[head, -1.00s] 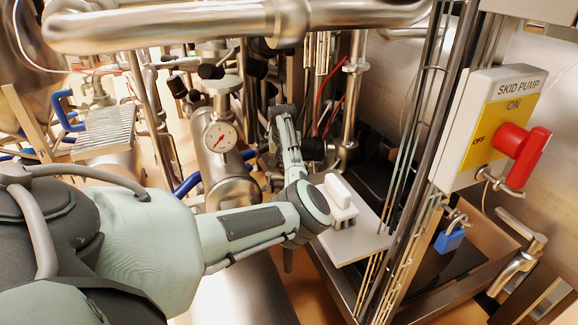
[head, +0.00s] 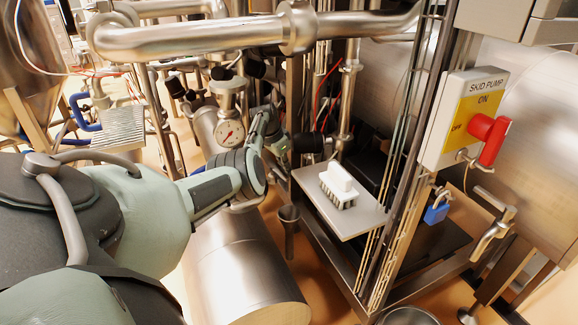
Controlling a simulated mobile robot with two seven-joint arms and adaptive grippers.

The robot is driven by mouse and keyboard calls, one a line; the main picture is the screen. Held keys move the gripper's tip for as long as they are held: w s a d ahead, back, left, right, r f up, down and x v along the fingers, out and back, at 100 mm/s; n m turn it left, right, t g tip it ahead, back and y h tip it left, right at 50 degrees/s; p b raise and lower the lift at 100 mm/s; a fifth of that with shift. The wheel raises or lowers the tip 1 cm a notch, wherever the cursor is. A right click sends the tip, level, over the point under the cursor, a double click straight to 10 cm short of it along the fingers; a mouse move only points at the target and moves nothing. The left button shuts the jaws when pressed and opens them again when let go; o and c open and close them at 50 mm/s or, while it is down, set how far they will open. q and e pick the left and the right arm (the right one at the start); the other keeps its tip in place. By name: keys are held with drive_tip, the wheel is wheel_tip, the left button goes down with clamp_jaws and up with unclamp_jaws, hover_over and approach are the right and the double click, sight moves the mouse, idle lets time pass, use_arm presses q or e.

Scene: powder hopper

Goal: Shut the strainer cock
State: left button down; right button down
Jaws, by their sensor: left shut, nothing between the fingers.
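My left arm reaches in from the left. Its gripper (head: 273,116) is shut and empty among the pipes, just right of the round pressure gauge (head: 230,133). A black cylindrical knob or handle (head: 307,143) on the upright steel pipe lies just right of the gripper; I cannot tell whether they touch. I cannot pick out the strainer cock for certain; my wrist and forearm cover part of the pipework below the gauge. A blue lever (head: 84,112) shows at the far left, well away from the gripper. My right gripper is not in view.
A white brush (head: 339,184) lies on a pale shelf plate (head: 362,220) right of my wrist. The skid pump switch box (head: 462,120) with a red handle and a blue padlock (head: 437,212) stand at right. A thick steel pipe (head: 200,38) crosses above my arm.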

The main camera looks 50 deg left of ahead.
use_arm(q)
drive_tip(key=shift+s+m, duration=0.4)
drive_tip(key=shift+m, duration=0.3)
drive_tip(key=shift+s+h, duration=0.3)
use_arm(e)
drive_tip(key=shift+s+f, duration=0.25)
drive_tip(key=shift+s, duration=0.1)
use_arm(q)
drive_tip(key=shift+s, duration=0.15)
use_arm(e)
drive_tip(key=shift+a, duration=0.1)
